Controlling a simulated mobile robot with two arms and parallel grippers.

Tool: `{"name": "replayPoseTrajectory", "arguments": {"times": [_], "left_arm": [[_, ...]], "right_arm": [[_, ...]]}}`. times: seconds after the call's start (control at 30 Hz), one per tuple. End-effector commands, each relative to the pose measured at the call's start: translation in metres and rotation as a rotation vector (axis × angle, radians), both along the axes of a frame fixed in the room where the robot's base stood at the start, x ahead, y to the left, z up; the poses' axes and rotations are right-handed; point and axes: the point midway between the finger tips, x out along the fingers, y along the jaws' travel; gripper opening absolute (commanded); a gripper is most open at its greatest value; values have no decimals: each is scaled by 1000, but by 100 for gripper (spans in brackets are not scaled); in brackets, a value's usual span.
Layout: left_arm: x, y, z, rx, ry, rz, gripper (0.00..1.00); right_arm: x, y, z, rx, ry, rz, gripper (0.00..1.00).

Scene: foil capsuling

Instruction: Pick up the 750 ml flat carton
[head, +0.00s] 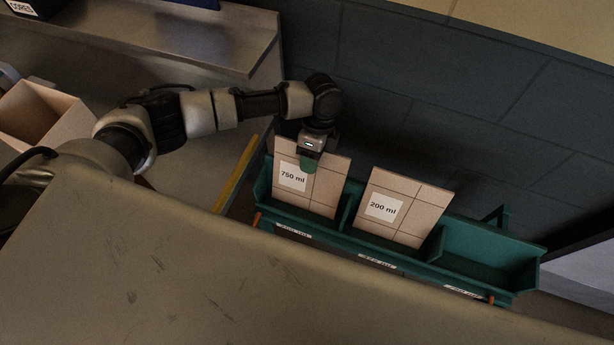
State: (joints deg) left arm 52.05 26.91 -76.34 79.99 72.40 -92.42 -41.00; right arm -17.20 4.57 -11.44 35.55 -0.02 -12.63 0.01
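The 750 ml flat carton (322,190) is a flat, light tan board with a white label. It stands leaning in the left compartment of a green rack (405,262). My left gripper (309,163) is at the carton's top edge, with a green fingertip in front of its face. The other finger is hidden, so I cannot tell whether it is open or shut on the carton. My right gripper is not in view.
A 200 ml flat carton (414,212) stands in the middle compartment. The right compartment is empty. A worn table top (150,270) fills the foreground. An open cardboard box (42,115) is at the left, and a grey shelf (150,35) at the upper left. A dark wall stands behind the rack.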

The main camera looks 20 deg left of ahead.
Motion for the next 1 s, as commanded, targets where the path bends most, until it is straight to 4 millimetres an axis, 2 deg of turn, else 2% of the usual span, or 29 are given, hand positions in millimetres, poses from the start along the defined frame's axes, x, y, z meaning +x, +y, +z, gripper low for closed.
{"name": "replayPoseTrajectory", "arguments": {"times": [0.17,0.4,0.83,1.0], "left_arm": [[0,0,0,0,0,-1,37],[0,0,0,-1,0,-1,0],[1,0,3,-1,-1,-1,0],[1,0,24,-3,-3,-2,0]], "right_arm": [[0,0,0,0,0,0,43],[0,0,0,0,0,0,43],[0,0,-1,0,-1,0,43],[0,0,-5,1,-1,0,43]]}}
